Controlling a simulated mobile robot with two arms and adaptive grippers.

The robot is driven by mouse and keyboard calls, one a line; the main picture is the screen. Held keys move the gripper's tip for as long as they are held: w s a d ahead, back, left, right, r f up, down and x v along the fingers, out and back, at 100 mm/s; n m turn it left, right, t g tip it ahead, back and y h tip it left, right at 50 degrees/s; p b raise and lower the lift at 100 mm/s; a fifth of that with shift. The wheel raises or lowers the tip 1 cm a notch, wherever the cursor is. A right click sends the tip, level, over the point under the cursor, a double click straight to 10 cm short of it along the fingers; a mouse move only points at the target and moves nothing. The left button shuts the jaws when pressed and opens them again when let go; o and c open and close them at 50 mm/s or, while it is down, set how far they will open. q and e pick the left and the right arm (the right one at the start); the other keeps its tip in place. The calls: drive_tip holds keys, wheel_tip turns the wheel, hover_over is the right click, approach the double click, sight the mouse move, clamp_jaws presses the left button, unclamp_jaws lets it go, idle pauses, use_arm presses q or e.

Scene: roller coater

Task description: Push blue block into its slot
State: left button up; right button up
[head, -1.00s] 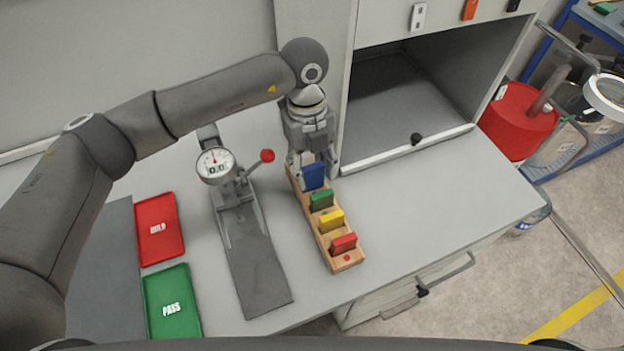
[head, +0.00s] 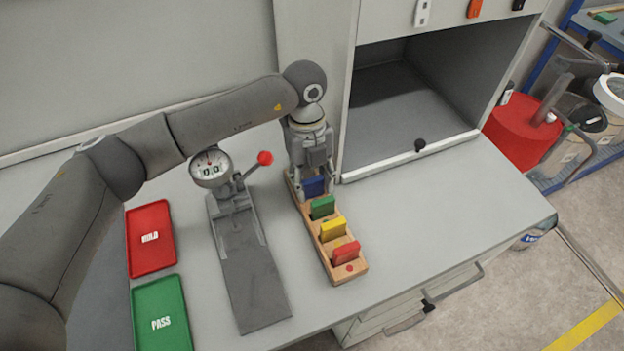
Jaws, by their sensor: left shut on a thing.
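The blue block (head: 314,186) is at the far end of the wooden rack (head: 349,272), low between the fingers of my left gripper (head: 313,192). The gripper points down and is shut on the block. The block's lower part is hidden, so I cannot tell how deep it sits in its slot. A green block (head: 322,207), a yellow block (head: 333,230) and a red block (head: 346,253) stand in the rack in a row towards the near end. My right gripper is not in view.
A gauge stand (head: 250,285) with a dial and a red-knobbed lever (head: 265,158) is left of the rack. A red HOLD tray (head: 150,260) and a green PASS tray (head: 162,335) lie further left. An open cabinet (head: 405,105) stands behind. The bench right of the rack is clear.

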use_arm(q)
drive_tip(key=o, duration=1)
drive_tip(key=shift+f, duration=0.1)
drive_tip(key=shift+c, duration=0.2)
drive_tip(key=shift+r, duration=0.2)
drive_tip(key=shift+w+r, duration=0.15)
drive_tip(key=shift+r, duration=0.1)
wheel_tip(320, 180, up, 11)
drive_tip(key=w+b, duration=0.1)
drive_tip(key=b, duration=0.2)
drive_tip(key=shift+w+a+r, duration=0.2)
drive_tip(key=shift+a, duration=0.15)
